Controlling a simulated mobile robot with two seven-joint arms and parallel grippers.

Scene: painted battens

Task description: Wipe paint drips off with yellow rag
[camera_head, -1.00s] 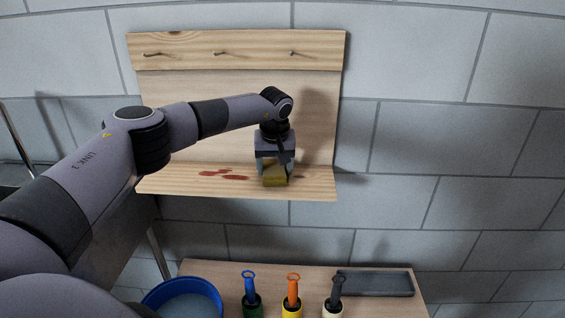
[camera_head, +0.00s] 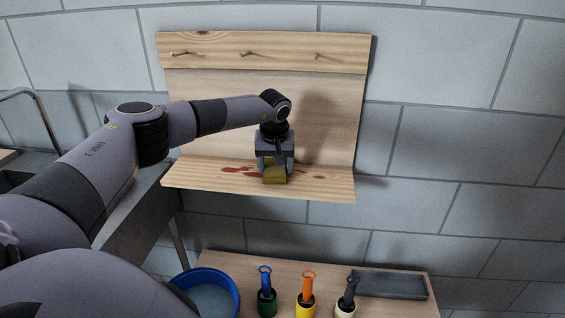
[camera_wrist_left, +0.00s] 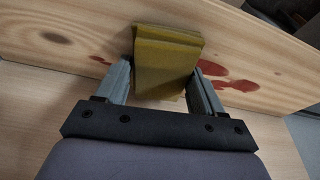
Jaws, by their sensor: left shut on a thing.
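My left gripper (camera_head: 275,168) is shut on a folded yellow rag (camera_head: 275,177), held down at the wooden shelf (camera_head: 325,184) of the wall board. The rag also shows between the two fingers in the left wrist view (camera_wrist_left: 166,62). Red paint drips (camera_head: 238,171) lie on the shelf just left of the rag in the head view. In the left wrist view, red drips (camera_wrist_left: 237,85) lie right of the rag and a small red mark (camera_wrist_left: 99,59) lies to its left. Whether the rag touches the shelf is hard to tell. My right gripper is not in view.
The board has several pegs (camera_head: 246,54) along its top. Below stands a table (camera_head: 222,263) with a blue bowl (camera_head: 233,285), green, yellow (camera_head: 306,304) and cream pots holding tools, and a dark tray (camera_head: 392,284). A sink unit (camera_head: 135,205) is at left.

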